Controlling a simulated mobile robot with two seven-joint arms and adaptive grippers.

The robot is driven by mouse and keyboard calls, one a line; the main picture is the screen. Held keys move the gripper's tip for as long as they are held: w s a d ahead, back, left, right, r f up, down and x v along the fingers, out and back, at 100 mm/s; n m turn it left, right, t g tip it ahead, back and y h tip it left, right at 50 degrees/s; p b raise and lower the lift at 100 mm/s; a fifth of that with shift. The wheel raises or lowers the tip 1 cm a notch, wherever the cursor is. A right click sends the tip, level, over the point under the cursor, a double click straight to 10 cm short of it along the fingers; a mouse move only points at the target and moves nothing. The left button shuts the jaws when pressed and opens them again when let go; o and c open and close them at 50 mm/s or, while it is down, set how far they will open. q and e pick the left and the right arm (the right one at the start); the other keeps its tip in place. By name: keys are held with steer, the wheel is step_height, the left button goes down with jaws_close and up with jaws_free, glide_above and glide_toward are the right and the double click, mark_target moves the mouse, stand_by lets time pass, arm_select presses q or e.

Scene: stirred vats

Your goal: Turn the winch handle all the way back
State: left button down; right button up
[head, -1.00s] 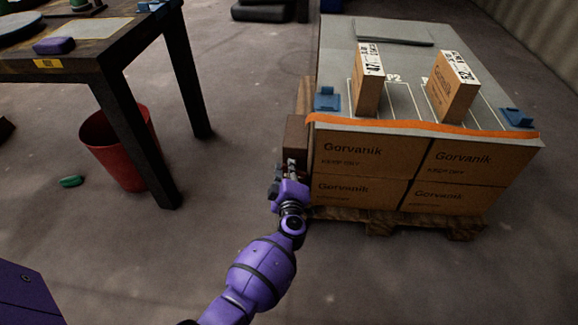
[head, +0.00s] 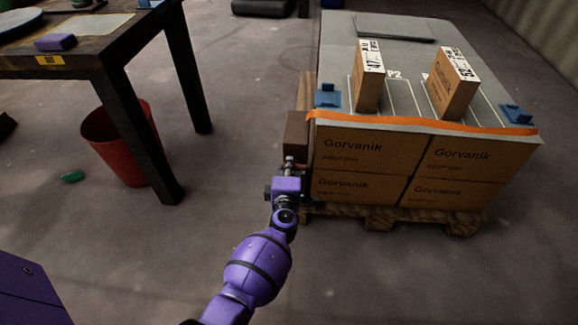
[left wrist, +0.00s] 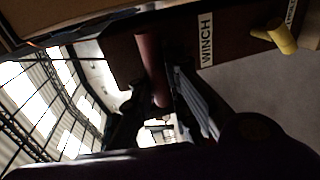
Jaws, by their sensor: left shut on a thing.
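The winch (head: 296,130) is a dark brown box at the left front corner of the pallet stack. In the left wrist view its dark face carries a white "WINCH" label (left wrist: 205,40). The winch handle (left wrist: 152,72) shows there as a reddish-brown round bar between my fingers. My left gripper (head: 288,166) is at the winch box, and in the left wrist view (left wrist: 160,108) its dark fingers are shut on the handle. In the head view the gripper largely hides the handle. The handle's exact angle cannot be told. My right gripper is in neither view.
A yellow peg (left wrist: 275,38) sticks out beside the winch label. Gorvanik cartons (head: 360,155) stand on a wooden pallet (head: 380,217), with an orange strap (head: 420,127) along the top edge. A table (head: 120,55) and red bin (head: 125,150) stand left.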

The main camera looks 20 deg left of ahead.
arm_select(q)
steer(key=shift+d+f, duration=0.1)
steer(key=shift+d, duration=0.2)
steer(key=c, duration=1.7)
jaws_free()
steer(key=shift+a, duration=0.15)
